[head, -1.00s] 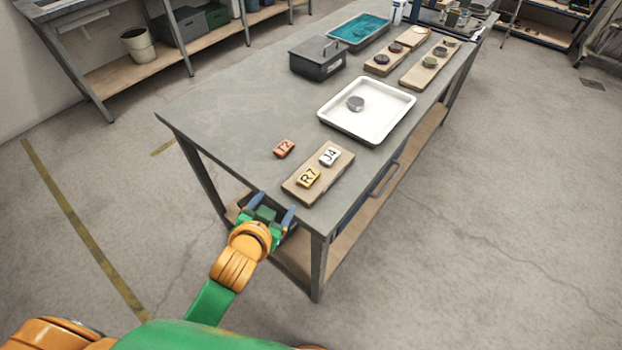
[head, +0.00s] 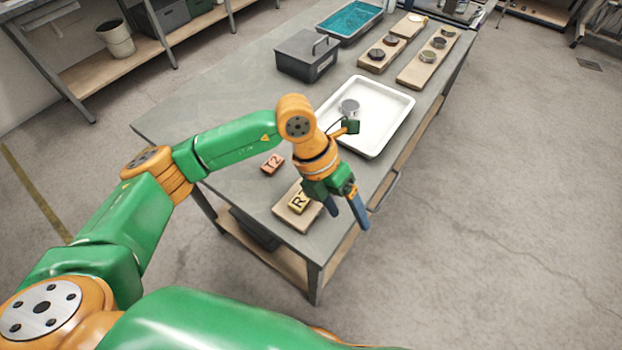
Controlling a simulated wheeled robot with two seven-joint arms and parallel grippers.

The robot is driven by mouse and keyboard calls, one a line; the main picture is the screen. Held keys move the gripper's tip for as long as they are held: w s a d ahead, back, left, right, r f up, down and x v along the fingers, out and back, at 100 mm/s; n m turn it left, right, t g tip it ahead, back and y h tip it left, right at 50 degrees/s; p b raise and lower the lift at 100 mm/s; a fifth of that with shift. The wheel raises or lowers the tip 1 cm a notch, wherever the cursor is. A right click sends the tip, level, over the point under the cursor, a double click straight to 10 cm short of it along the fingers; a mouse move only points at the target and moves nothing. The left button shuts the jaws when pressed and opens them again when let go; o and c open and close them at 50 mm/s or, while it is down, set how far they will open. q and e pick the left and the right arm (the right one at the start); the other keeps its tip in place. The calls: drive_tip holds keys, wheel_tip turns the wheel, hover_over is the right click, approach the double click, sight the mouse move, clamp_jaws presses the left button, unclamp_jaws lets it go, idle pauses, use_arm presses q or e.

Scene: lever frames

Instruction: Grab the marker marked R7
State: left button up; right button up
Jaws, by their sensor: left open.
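I cannot tell how high the fingers are. The white marker J4 is hidden behind my wrist. An orange marker T2 (head: 272,162) lies on the table left of the board. My right gripper is not in view.
A white tray (head: 398,118) with a grey round piece (head: 349,107) stands behind my wrist. A dark lidded box (head: 306,58), a teal-filled tray (head: 348,20) and wooden boards with round pieces (head: 425,66) stand farther back. The table's left part is clear.

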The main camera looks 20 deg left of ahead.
sight(301, 199)
use_arm(q)
drive_tip(key=w+a+y, duration=0.1)
drive_tip(key=a, duration=0.2)
drive_tip(key=w+a+t+y, duration=0.1)
drive_tip(key=w+a+y, duration=0.1)
drive_tip(key=a, duration=0.2)
drive_tip(key=w+a+n+y, duration=0.1)
drive_tip(key=a+y, duration=0.1)
drive_tip(key=a, duration=0.1)
drive_tip(key=shift+w+a, duration=0.3)
drive_tip(key=shift+w, duration=0.05)
drive_tip(key=f+p, duration=0.3)
drive_tip(key=shift+s+d+f, duration=0.15)
drive_tip(key=shift+d+f, duration=0.1)
drive_tip(key=shift+f, duration=0.05)
drive_tip(key=f, duration=0.3)
drive_tip(key=shift+w, duration=0.3)
drive_tip(key=shift+s, duration=0.15)
drive_tip(key=c, duration=0.6)
clamp_jaws()
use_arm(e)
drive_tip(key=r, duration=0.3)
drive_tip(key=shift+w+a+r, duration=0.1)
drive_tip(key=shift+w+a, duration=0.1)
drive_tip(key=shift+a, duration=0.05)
